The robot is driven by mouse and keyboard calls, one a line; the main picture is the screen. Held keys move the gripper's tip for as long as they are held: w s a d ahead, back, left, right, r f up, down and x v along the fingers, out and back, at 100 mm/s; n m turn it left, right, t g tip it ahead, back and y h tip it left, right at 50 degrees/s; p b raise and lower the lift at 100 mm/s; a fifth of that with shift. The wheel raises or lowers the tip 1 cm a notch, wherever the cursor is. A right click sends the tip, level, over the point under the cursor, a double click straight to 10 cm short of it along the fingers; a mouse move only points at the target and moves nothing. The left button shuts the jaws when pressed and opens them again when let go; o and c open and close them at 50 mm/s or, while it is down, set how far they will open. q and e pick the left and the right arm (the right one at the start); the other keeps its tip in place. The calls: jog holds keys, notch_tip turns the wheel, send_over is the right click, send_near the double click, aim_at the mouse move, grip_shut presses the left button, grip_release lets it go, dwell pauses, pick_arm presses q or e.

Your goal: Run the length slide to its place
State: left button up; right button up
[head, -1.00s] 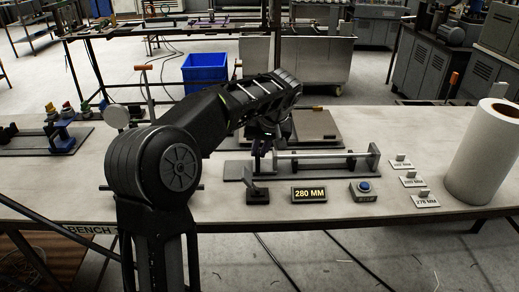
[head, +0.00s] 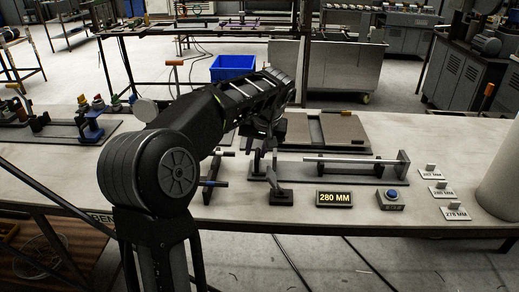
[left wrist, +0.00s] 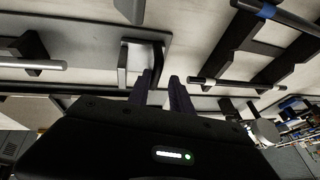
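The length fixture's grey plate (head: 330,176) lies on the bench, with a pale rod (head: 350,160) along it and an upright (head: 403,161) near its right end. My left gripper (head: 262,150) points down at the plate's left end, largely masked by its own arm. In the left wrist view its two dark fingers (left wrist: 161,82) stand a little apart at the edge of a grey upright block (left wrist: 138,62), seemingly the length slide. I cannot tell whether the fingers press on it. My right gripper is not in view.
A small dark stand (head: 281,196) is below the gripper. A rack with rods (head: 212,182) lies left, a flat board (head: 335,131) behind.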

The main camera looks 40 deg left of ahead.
pick_arm(q)
jog(key=shift+o, duration=0.6)
jog(key=shift+d, duration=0.1)
jog(key=shift+d+r, duration=0.2)
jog(key=shift+r, duration=0.3)
jog(key=v, duration=0.6)
jog(key=shift+r, duration=0.25)
jog(key=shift+s+d, duration=0.15)
jog(key=shift+d, duration=0.05)
